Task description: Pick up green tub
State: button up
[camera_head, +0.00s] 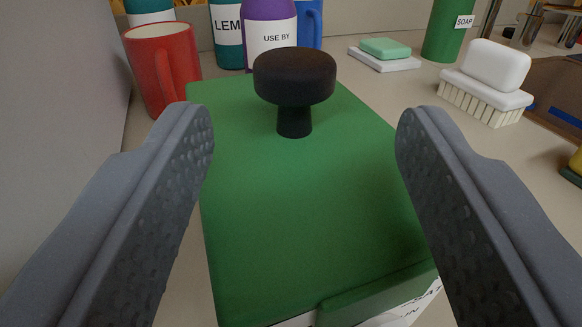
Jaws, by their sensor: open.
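The green tub (290,205) is a box-like container with a flat green lid and a dark round knob (294,78) on top. A white label with dark lettering shows on its near side at the bottom of the picture. My gripper (305,125) is open, with one grey finger at the left and one at the right of the tub's lid. The knob stands between and beyond the fingertips. Nothing is held. I cannot tell whether the fingers touch the tub. Most of the tub's sides are hidden.
A red mug (155,62) stands close behind the tub at left. Purple (268,15), teal (228,20) and blue containers stand at the back. A white brush (485,95), a green soap bar (385,47) on a pale dish and a SOAP bottle (446,30) are at right. A grey wall borders the left.

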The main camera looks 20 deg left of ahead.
aim_at(293, 84)
jog(key=shift+a+r+x, duration=0.1)
jog(key=shift+r+x, duration=0.05)
jog(key=shift+x, duration=1.3)
jog(key=shift+a+r+x, duration=0.1)
jog(key=shift+r+x, duration=0.1)
jog(key=shift+x, duration=1.25)
jog(key=shift+s, duration=0.1)
grip_shut()
